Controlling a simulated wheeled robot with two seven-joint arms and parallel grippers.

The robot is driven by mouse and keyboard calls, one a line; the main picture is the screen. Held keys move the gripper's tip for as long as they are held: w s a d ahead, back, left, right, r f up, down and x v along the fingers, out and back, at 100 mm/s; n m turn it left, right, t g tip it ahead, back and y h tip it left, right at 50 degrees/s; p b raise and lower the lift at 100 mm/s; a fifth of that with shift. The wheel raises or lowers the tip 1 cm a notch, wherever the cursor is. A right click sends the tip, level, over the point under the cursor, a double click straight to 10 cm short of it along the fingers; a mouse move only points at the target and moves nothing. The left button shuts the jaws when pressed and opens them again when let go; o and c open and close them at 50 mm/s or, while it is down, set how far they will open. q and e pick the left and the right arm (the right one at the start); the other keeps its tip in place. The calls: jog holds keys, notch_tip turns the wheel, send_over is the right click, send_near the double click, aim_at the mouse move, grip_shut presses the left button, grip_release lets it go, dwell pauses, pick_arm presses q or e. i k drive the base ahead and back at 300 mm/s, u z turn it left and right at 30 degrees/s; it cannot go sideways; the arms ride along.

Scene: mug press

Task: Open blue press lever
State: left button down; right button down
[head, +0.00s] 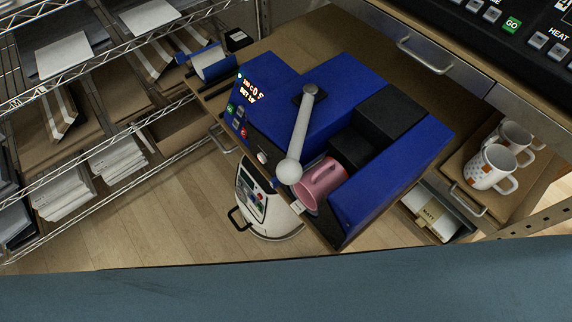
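The blue mug press (334,83) stands on a brown worktop in the middle of the head view. Its pale grey lever (301,122) runs from a dark pivot slot on top down to a round knob (288,171) at the front edge. A pink mug (321,184) sits in the press, beside the knob and in front of the black blocks (365,143). The front panel (246,115) has a lit display and coloured buttons. Neither gripper shows in this view, and nothing touches the lever.
White mugs with orange patterns (488,167) stand on a shelf at the right. A dark control panel (510,30) with buttons is at the top right. Wire shelves (75,130) with paper stacks fill the left. A blue roll holder (210,65) sits behind the press. Wooden floor (140,225) is clear at lower left.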

aim_at(288, 170)
jog(key=z, duration=2.2)
jog(key=k, duration=0.85)
jog(key=u, duration=1.45)
